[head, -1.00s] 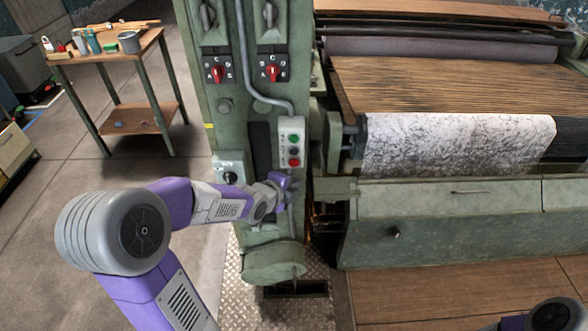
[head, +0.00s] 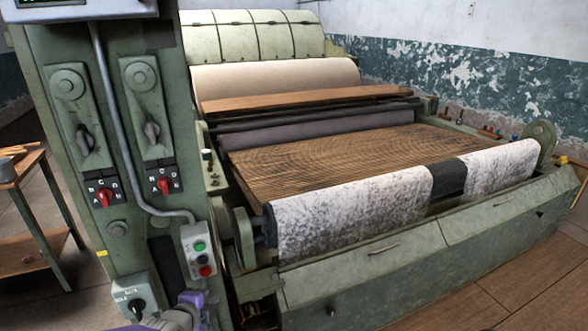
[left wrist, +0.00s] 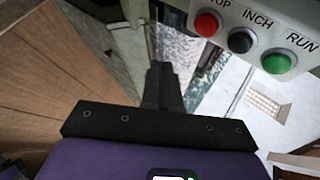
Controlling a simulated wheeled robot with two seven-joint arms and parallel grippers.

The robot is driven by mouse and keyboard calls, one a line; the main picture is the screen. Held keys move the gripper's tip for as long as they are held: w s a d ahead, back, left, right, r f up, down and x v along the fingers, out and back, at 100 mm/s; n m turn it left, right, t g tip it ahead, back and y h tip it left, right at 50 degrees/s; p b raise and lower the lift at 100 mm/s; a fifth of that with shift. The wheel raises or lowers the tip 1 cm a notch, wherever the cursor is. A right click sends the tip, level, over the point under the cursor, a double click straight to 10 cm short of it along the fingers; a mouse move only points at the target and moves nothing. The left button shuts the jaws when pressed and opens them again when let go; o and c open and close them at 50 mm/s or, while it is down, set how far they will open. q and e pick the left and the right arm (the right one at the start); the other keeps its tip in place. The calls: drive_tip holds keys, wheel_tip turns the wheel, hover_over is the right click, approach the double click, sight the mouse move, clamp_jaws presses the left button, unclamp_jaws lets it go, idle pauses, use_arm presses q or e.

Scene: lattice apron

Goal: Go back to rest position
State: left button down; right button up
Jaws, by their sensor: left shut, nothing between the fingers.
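My left gripper (head: 208,302) shows at the bottom edge of the head view, just below the push-button box (head: 199,252) on the green machine column. Most of my left arm is out of the frame. In the left wrist view the dark fingers (left wrist: 161,84) are together and empty. The button box (left wrist: 262,35) is at the upper right there, with red STOP, black INCH and green RUN buttons. The fingertips appear apart from the box. My right gripper is in neither view.
The green column (head: 60,190) carries two red rotary switches, two levers and a conduit. To its right is a large machine with a slatted wooden apron (head: 330,160) and white patterned cloth (head: 350,215). A wooden table (head: 30,163) stands at left. Floor shows at the lower right.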

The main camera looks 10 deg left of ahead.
use_arm(q)
drive_tip(key=s+d+f+n+g+h+p, duration=0.1)
drive_tip(key=s+d+f+n+g, duration=0.1)
drive_tip(key=d+f+n, duration=0.3)
drive_tip(key=s+d+f+n+g+h, duration=0.1)
drive_tip(key=s+d+f+n+g, duration=0.1)
drive_tip(key=f, duration=0.5)
drive_tip(key=s+d+f+n+g+p, duration=0.1)
drive_tip(key=s+d+f+n+g, duration=0.2)
drive_tip(key=f, duration=0.4)
drive_tip(key=s+d+f+n+g, duration=0.2)
drive_tip(key=s+d+f+n, duration=0.2)
drive_tip(key=s+f+n, duration=0.1)
drive_tip(key=s+d+f+n+g+h, duration=0.1)
drive_tip(key=s+d+f+n, duration=0.3)
drive_tip(key=s, duration=0.4)
drive_tip(key=shift+s+d+f+n+g+h+p, duration=0.2)
drive_tip(key=shift+d+f+n+g+h+p, duration=0.15)
drive_tip(key=shift+d+f, duration=0.25)
drive_tip(key=shift+a, duration=0.1)
